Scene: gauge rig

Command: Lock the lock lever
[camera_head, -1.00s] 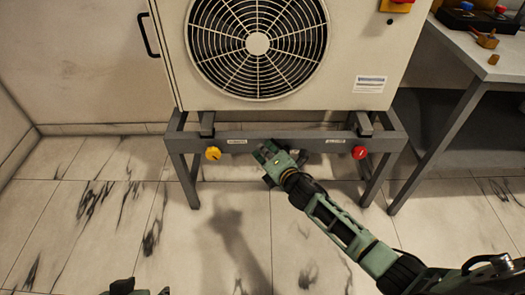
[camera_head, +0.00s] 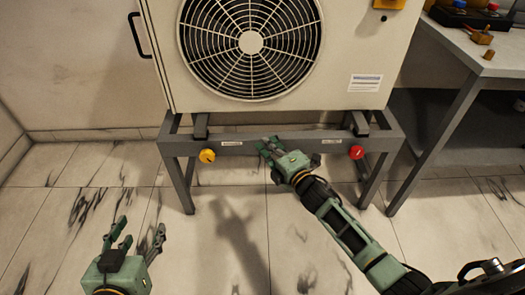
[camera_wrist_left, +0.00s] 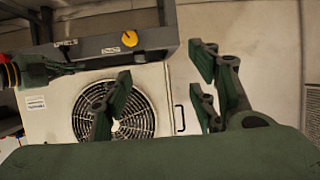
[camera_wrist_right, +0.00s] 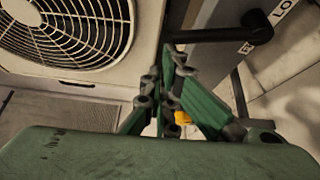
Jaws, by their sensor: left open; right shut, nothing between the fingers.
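In the head view I cannot make the lever out; my right gripper (camera_head: 264,147) is in front of the middle of the grey stand's front rail (camera_head: 232,147). My right gripper (camera_wrist_right: 166,72) is shut and empty, apart from the lever in the right wrist view. My left gripper (camera_head: 138,232) is open and empty, low at the left, away from the stand; its fingers show in the left wrist view (camera_wrist_left: 160,68).
A yellow knob (camera_head: 207,156) and a red knob (camera_head: 357,152) sit on the rail, left and right of my right gripper. The fan unit (camera_head: 165,65) stands above. A workbench (camera_head: 455,42) is at the right. The tiled floor at the left is clear.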

